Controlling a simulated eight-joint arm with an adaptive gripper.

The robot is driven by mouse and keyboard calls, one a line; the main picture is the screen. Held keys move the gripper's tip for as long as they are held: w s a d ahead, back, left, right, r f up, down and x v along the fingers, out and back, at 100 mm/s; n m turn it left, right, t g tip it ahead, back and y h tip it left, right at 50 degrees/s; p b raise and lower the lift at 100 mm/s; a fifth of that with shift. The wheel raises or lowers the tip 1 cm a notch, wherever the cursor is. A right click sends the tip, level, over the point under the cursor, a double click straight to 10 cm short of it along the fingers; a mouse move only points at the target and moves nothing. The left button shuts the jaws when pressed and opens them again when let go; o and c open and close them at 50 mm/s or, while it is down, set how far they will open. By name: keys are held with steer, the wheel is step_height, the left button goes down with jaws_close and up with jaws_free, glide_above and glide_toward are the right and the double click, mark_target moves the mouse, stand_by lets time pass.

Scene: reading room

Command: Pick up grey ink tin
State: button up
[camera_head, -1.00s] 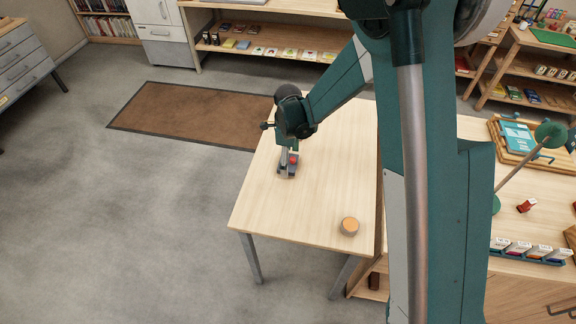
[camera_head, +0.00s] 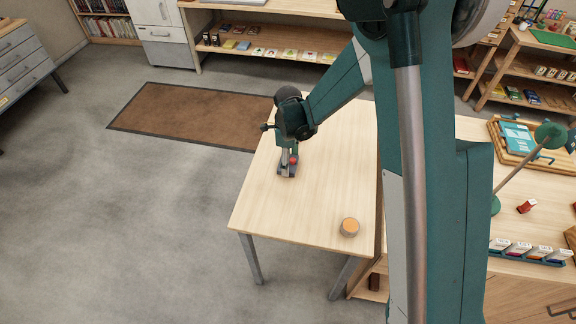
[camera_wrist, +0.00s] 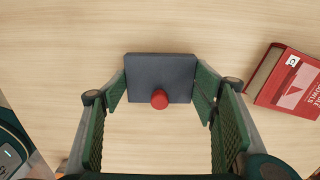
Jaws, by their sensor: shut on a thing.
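The grey ink tin (camera_wrist: 160,72) is a dark grey block with a red round knob on its near side. It shows in the wrist view on the pale wooden table top (camera_wrist: 200,25). My gripper (camera_wrist: 160,88) has one green-padded finger against the tin's left side and one against its right side, shut on it.
A red book (camera_wrist: 292,82) lies close to the right of my gripper in the wrist view. An orange-topped round tin (camera_head: 349,227) stands near the table's front right. A side counter with a lamp (camera_head: 520,170) stands right.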

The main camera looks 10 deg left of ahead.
steer(key=shift+r, duration=0.15)
step_height(320, 180, up, 10)
steer(key=p, duration=0.1)
stand_by(0.7)
